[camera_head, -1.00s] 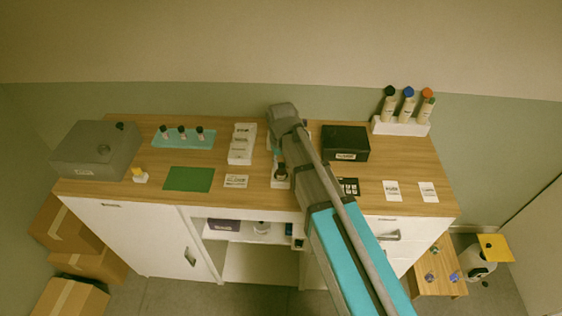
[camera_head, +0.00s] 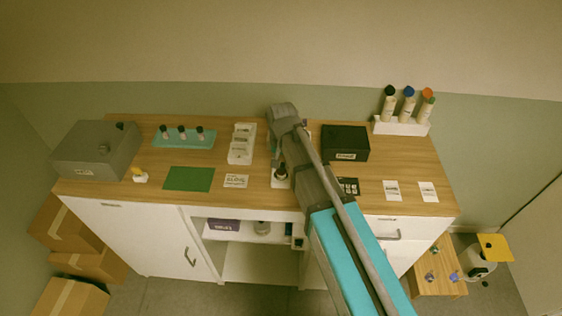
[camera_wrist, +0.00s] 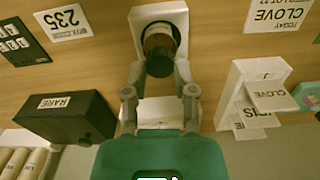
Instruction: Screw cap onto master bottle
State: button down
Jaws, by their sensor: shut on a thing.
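The master bottle (camera_wrist: 157,40) is brown glass and stands in a white holder (camera_wrist: 142,14) in the wrist view. A dark cap (camera_wrist: 159,66) is at its top, between my fingertips. My gripper (camera_wrist: 160,70) is shut on the cap, one finger on each side. From this angle I cannot tell whether the cap is fully seated on the neck. In the head view the bottle (camera_head: 281,172) shows beside my arm near the counter's front edge. My fingers are mostly hidden there by my wrist and arm.
A black box (camera_head: 345,142) stands right of my arm and a stepped white card rack (camera_head: 241,145) left of it. Three small bottles stand on a teal tray (camera_head: 204,144). A grey machine (camera_head: 92,150) is at far left.

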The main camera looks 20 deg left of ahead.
jog(key=m, duration=1.2)
dwell(0.3)
jog(key=shift+c, duration=2.4)
grip_release()
